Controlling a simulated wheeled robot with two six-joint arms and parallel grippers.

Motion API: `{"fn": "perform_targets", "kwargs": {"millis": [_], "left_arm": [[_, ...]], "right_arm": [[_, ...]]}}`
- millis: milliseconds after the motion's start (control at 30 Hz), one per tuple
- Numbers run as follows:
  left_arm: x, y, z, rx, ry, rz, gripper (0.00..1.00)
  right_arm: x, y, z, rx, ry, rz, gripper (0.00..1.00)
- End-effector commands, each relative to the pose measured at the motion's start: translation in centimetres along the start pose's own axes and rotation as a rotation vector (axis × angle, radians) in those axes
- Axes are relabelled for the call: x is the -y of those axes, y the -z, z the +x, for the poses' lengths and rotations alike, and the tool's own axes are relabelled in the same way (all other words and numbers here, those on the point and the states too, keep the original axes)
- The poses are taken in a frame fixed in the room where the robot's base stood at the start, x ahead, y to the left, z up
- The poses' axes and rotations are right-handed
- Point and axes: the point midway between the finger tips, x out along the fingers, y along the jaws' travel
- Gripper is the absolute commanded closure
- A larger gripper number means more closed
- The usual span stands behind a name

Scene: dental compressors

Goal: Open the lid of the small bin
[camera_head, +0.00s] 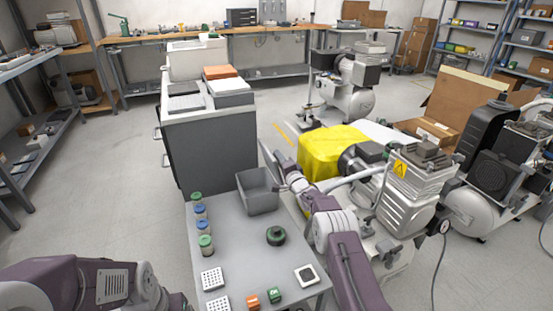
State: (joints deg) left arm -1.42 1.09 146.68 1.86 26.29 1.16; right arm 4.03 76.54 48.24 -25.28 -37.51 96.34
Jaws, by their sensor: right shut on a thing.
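The small bin (258,199) is a grey box at the far right corner of the grey cart top. Its top looks open, with the inside partly visible. My right arm reaches up from the bottom right, and my right gripper (281,181) is at the bin's right upper edge. It is shut on what seems to be the bin's lid, which is mostly hidden by the gripper and hard to make out. My left arm shows at the bottom left; its gripper is out of view.
The cart top (240,243) carries several capped jars (201,222) on its left, a dark green round part (276,236) and small blocks in front. A dark cabinet (212,147) stands behind. A compressor (412,195) and a yellow cover (331,150) crowd the right.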

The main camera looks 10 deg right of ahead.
Motion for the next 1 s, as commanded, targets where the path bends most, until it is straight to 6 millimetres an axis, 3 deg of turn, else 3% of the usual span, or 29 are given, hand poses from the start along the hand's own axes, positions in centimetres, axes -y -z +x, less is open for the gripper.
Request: {"fn": "perform_targets", "kwargs": {"millis": [300, 867, 900, 933, 1000], "left_arm": [[0.00, 0.01, -0.11, 0.000, 0.000, 0.000, 0.17], [0.00, 0.01, -0.12, 0.000, 0.000, 0.000, 0.17], [0.00, 0.01, -0.12, 0.000, 0.000, 0.000, 0.17], [0.00, 0.01, -0.12, 0.000, 0.000, 0.000, 0.17], [0.00, 0.01, -0.12, 0.000, 0.000, 0.000, 0.17]], "right_arm": [[-0.43, 0.48, 0.01, -0.001, 0.001, 0.112, 1.00], [-0.50, 0.55, 0.01, -0.001, 0.001, 0.135, 1.00], [-0.49, 0.54, 0.01, -0.001, 0.001, 0.135, 0.60], [-0.50, 0.54, 0.01, -0.001, 0.001, 0.135, 0.52], [-0.51, 0.53, 0.01, -0.001, 0.001, 0.135, 0.49]]}}
